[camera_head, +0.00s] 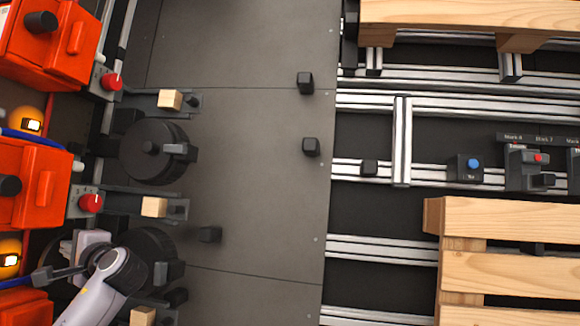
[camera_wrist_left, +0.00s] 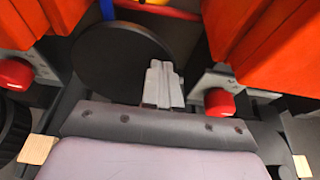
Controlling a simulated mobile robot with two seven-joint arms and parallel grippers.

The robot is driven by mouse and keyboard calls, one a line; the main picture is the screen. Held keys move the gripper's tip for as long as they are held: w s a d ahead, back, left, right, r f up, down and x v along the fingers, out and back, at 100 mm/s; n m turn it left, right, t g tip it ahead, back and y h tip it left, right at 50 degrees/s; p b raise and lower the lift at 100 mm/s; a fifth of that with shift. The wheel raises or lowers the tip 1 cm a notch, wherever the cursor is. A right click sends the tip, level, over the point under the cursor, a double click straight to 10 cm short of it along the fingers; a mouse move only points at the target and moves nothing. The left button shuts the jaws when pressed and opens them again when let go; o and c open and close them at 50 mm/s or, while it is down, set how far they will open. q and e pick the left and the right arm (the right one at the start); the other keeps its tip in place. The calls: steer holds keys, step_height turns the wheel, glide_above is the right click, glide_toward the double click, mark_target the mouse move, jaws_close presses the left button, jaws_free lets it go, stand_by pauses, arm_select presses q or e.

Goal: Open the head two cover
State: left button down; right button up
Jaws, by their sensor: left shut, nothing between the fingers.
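My left gripper (camera_head: 72,258) is at the lower left in the head view, over the left side of the lower round black head (camera_head: 152,248), which my arm partly hides. Its pale fingers (camera_wrist_left: 163,82) are shut and empty in the wrist view. A plain black disc (camera_wrist_left: 112,60) is just ahead of them, between the red knobs; it looks like that head's cover swung back. I cannot tell whether the fingers touch it. Another round head with a black cover (camera_head: 150,140) is above, its cover lying flat with a latch on its right. My right gripper is not in view.
Red-orange boxes (camera_head: 28,180) line the left edge, with red knobs (camera_head: 91,203) beside them. Wooden blocks (camera_head: 154,207) sit on brackets. Grey floor plates (camera_head: 255,215) are mostly clear. Rails and wooden pallets (camera_head: 510,218) fill the right side.

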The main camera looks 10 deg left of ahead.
arm_select(q)
steer(key=v, duration=0.9)
steer(key=shift+d, duration=0.35)
stand_by(0.8)
steer(key=shift+w+f, duration=0.1)
steer(key=shift+f, duration=0.05)
steer(key=s+d+f+t+h, duration=0.1)
steer(key=d+f+h, duration=0.3)
steer(key=f, duration=0.4)
steer(key=s+d+f+m+t+h, duration=0.1)
steer(key=s+d+f+h, duration=0.15)
steer(key=f, duration=0.55)
steer(key=s+d+f+t+h, duration=0.15)
steer(key=d+f+h, duration=0.25)
steer(key=f, duration=0.4)
steer(key=s+d+f+n+h, duration=0.3)
steer(key=s+d+f+n, duration=0.1)
steer(key=s, duration=0.3)
steer(key=s+d+f+n+t+h, duration=0.1)
steer(key=s+d+f+n+h, duration=0.2)
steer(key=s, duration=0.4)
steer(key=shift+s+d+f+n+h, duration=0.35)
steer(key=shift+d+f+n, duration=0.15)
steer(key=shift+d+n, duration=0.35)
